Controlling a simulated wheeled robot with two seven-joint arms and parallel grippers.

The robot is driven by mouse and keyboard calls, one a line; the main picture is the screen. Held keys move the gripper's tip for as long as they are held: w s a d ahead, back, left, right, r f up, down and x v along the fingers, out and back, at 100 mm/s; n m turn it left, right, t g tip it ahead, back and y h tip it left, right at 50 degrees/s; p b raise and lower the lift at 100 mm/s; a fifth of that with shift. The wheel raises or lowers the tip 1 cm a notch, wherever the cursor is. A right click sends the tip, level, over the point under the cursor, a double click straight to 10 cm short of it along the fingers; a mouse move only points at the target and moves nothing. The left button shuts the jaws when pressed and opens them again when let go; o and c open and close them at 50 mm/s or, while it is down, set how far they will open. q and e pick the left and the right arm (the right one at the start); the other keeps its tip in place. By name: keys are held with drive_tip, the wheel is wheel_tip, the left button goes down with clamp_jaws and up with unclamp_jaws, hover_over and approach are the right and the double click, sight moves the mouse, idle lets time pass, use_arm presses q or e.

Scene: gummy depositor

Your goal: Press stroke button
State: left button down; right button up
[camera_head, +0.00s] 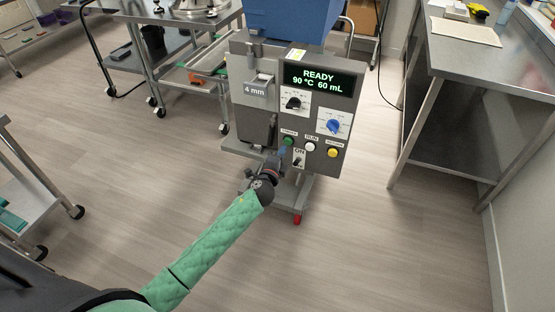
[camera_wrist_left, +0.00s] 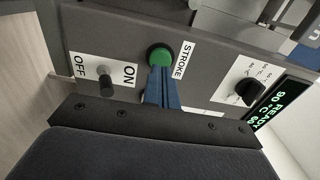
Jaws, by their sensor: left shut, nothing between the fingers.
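The green stroke button (camera_head: 287,141) is on the lower left of the depositor's grey front panel (camera_head: 318,104). In the left wrist view the green button (camera_wrist_left: 159,57) sits beside a white label reading STROKE. My left gripper (camera_head: 281,152) is shut and empty, its blue fingers pointing at the button. In the left wrist view the fingertips (camera_wrist_left: 158,72) overlap the lower edge of the button; I cannot tell whether they touch it. The display (camera_head: 318,80) reads READY, 90 °C, 60 mL. My right gripper is not in view.
A white button (camera_head: 310,146) and a yellow button (camera_head: 333,153) are right of the green one. An ON/OFF toggle switch (camera_wrist_left: 106,88) is close by. Two knobs, black (camera_head: 294,103) and blue (camera_head: 333,126), are above. A steel table (camera_head: 490,55) stands at right.

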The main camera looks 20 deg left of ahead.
sight(288, 141)
use_arm(q)
drive_tip(key=shift+w, duration=1.25)
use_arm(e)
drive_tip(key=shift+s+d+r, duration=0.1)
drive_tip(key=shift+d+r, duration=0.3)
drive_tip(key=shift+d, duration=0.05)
